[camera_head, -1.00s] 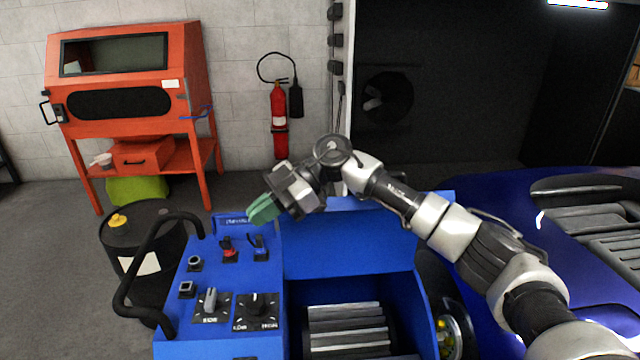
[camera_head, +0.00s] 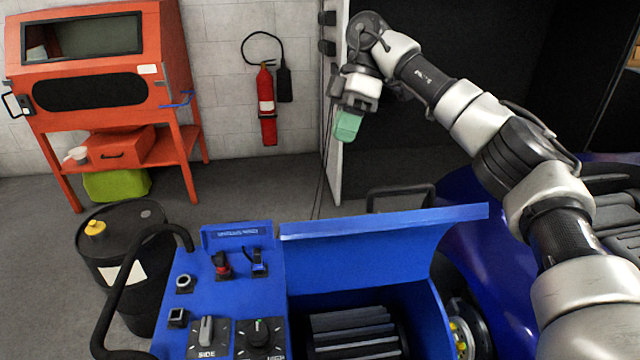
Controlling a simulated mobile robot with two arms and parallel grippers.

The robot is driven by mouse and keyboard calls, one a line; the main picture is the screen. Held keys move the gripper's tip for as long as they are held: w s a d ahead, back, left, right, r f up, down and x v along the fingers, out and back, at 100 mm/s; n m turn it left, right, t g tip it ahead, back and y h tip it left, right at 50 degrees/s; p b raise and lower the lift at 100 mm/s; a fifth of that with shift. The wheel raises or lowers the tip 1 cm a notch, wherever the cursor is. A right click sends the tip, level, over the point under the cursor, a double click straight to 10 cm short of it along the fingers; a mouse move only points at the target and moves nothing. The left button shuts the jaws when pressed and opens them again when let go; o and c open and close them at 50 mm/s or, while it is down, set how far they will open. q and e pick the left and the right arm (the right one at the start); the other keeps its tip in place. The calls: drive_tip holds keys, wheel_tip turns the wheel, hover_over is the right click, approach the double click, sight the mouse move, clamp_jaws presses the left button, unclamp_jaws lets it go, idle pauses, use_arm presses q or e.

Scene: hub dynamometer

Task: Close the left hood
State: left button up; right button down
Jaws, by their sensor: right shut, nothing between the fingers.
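The blue hood (camera_head: 385,255) stands raised at the back of the blue dynamometer, with its top edge sloping slightly up to the right. Below it the ridged roller (camera_head: 350,330) lies uncovered. My right gripper (camera_head: 347,127) has green fingertips pointing down. It is shut and empty, in the air above the hood's top edge in the picture, and apart from it. My left gripper is not in view.
A blue control panel (camera_head: 225,285) with knobs and a black rail (camera_head: 120,290) adjoins the roller on the left. A black drum (camera_head: 125,265) stands beside it. A dark blue car (camera_head: 480,260) is at right. A black handle (camera_head: 400,190) shows behind the hood.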

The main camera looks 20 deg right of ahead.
approach(329, 222)
drive_tip(key=w+f, duration=0.1)
drive_tip(key=w, duration=0.2)
drive_tip(key=s+f, duration=0.1)
drive_tip(key=s+a+f, duration=0.1)
drive_tip(key=f, duration=0.1)
drive_tip(key=s+a+f+p, duration=0.1)
drive_tip(key=shift+s+f, duration=0.15)
drive_tip(key=shift+f, duration=0.05)
drive_tip(key=shift+s+a+f, duration=0.15)
drive_tip(key=shift+s+f, duration=0.05)
drive_tip(key=shift+s, duration=0.05)
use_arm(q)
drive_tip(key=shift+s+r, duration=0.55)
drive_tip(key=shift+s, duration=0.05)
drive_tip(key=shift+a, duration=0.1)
use_arm(e)
drive_tip(key=shift+f, duration=0.15)
